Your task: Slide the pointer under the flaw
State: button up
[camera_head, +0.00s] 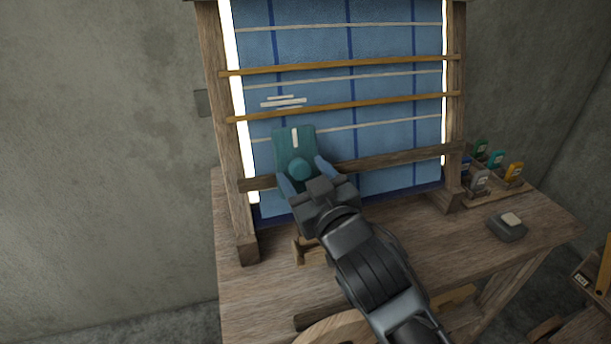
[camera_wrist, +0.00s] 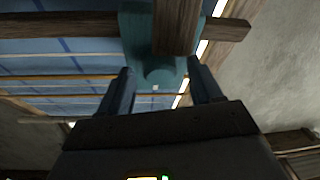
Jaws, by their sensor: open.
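The pointer is a teal slider (camera_head: 281,146) with a white line and a round knob, mounted on the loom's lower wooden rail (camera_head: 400,157). The flaw, a cluster of short white dashes (camera_head: 284,102), lies on the blue cloth above it. The pointer's white line stands below the flaw and slightly right of its middle. My gripper (camera_head: 304,171) is open, its blue fingers on either side of the knob. Whether they touch it I cannot tell. In the wrist view, the pointer (camera_wrist: 135,32) shows beyond my gripper (camera_wrist: 162,75), partly hidden by a wooden piece.
The loom's posts (camera_head: 229,110) bound the cloth on both sides. Two thin orange rods (camera_head: 380,62) cross it. The tabletop between is clear.

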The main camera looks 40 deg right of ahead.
jog(key=shift+s, duration=0.1)
jog(key=b+v, duration=0.2)
jog(key=v, duration=0.5)
jog(key=shift+s, duration=0.35)
